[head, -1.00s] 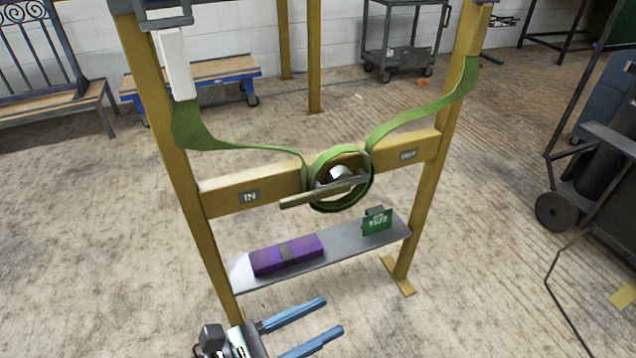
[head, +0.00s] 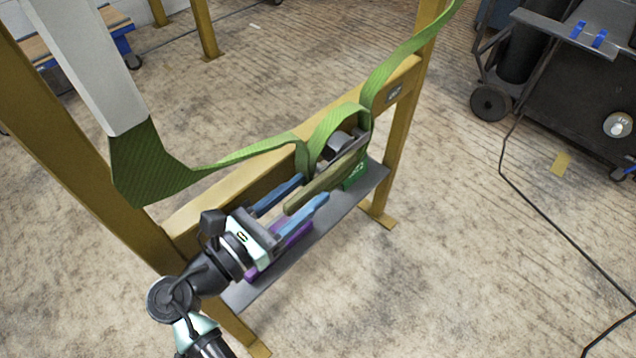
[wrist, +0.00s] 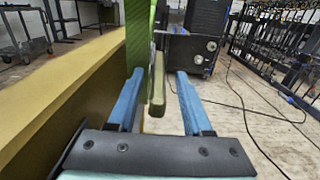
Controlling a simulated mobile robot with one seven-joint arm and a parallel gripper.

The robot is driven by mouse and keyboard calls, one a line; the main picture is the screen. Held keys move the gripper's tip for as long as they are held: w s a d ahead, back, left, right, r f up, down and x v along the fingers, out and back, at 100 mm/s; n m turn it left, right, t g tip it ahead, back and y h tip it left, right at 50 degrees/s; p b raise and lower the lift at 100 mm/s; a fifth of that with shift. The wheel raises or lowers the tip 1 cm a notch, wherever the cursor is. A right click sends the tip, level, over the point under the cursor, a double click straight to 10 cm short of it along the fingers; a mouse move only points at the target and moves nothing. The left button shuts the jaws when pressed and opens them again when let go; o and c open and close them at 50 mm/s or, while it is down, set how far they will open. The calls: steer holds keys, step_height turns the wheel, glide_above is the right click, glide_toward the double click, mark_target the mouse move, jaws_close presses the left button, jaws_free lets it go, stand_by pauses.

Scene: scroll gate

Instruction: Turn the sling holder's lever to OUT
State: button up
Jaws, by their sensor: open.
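The olive lever (head: 326,182) of the sling holder points toward the left, IN side of the yellow crossbar (head: 236,192). The green sling (head: 333,130) loops around the holder behind it. The OUT plate (head: 394,94) is on the crossbar's right end; the IN plate is hidden behind my arm. My gripper (head: 314,188) is open, its blue fingers on either side of the lever's free end. In the wrist view the lever (wrist: 157,85) stands between the fingertips, with gaps visible beside it; I cannot tell whether either finger touches.
Below, a grey shelf (head: 325,228) carries a purple bundle (head: 252,274), partly hidden by my gripper, and a green card (head: 355,180). A yellow post (head: 85,130) and a white panel (head: 85,60) stand close on the left.

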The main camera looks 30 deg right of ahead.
mark_target(340, 163)
steer(key=shift+b+x, duration=0.45)
steer(key=shift+x, duration=1.45)
steer(key=shift+a, duration=0.1)
jaws_close()
